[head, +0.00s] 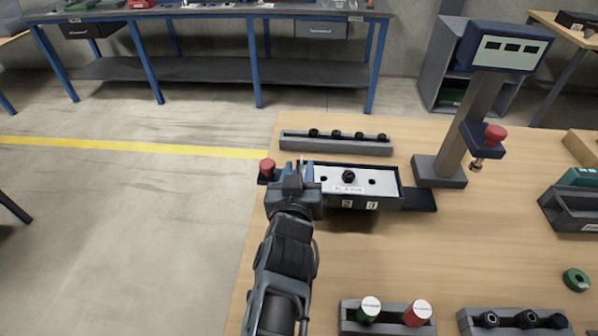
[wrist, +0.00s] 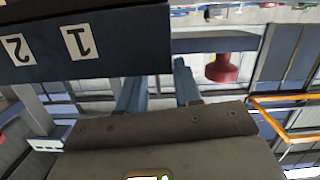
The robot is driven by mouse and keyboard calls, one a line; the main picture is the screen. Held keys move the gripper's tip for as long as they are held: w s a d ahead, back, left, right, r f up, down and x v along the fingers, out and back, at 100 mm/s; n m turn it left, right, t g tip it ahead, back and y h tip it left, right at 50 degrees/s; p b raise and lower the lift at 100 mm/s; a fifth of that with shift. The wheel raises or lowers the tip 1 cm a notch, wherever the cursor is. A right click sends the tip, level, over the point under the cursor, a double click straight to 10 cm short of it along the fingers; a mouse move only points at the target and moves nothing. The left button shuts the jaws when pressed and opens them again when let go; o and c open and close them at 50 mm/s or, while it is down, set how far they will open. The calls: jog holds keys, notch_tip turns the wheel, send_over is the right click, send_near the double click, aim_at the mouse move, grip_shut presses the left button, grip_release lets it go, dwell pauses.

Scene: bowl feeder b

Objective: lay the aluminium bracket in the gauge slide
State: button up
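The gauge slide (head: 403,178) is a dark box on the wooden bench, with number labels on its front. Its dark front face also shows upside down in the wrist view (wrist: 120,45), with labels 1 and 2. A pale metal plate (head: 385,182) with dark holes, a black knob and a small label lies in the slide. I cannot tell whether this plate is the aluminium bracket; no other bracket is clear. My gripper (head: 303,170) is at the slide's left end and hides part of it. In the wrist view my gripper (wrist: 160,85) has its fingers apart, with nothing between them.
A red button (head: 267,166) stands left of my gripper. A grey rail with black knobs (head: 340,144) lies behind the slide. A gauge column (head: 478,110) with a display stands right. Racks with handles (head: 388,328) are at the front. The bench middle is clear.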

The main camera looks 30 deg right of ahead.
jog(key=b+v, duration=0.1)
jog(key=v, duration=0.6)
jog(key=shift+s, duration=0.2)
